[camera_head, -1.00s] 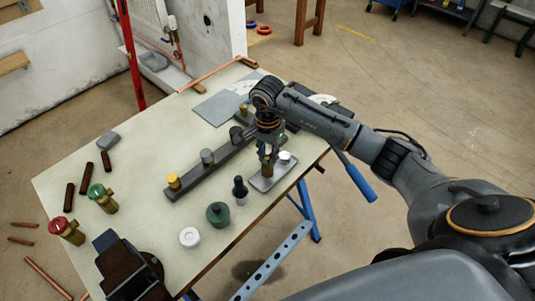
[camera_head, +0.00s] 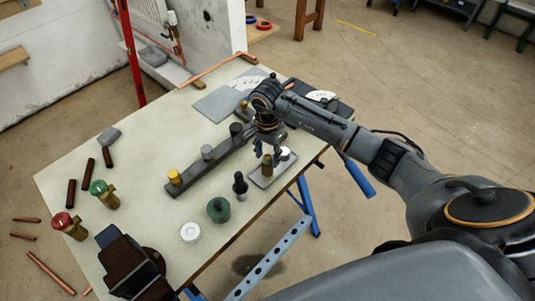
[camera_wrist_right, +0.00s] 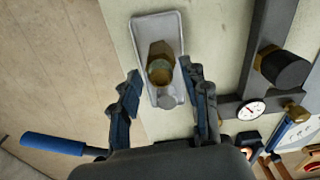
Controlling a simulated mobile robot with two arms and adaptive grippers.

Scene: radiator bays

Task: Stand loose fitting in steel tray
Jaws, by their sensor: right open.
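The brass fitting (camera_head: 267,167) stands upright in the steel tray (camera_head: 258,183), near the right edge of the bench. In the right wrist view the fitting (camera_wrist_right: 160,66) shows from above inside the tray (camera_wrist_right: 141,33). My right gripper (camera_head: 268,152) is open, its fingers apart, just above and behind the fitting. In the wrist view the two fingers (camera_wrist_right: 161,84) are spread to either side of the tray's near end, with clear space between them and the fitting. A small pale round piece (camera_head: 285,154) is also in the tray. My left gripper is out of view.
A dark rail (camera_head: 208,168) with several capped fittings lies left of the tray. A black-topped piece (camera_head: 240,185), a green round piece (camera_head: 218,210) and a white disc (camera_head: 190,232) stand nearby in front. A dark vise (camera_head: 130,268) is at the near corner.

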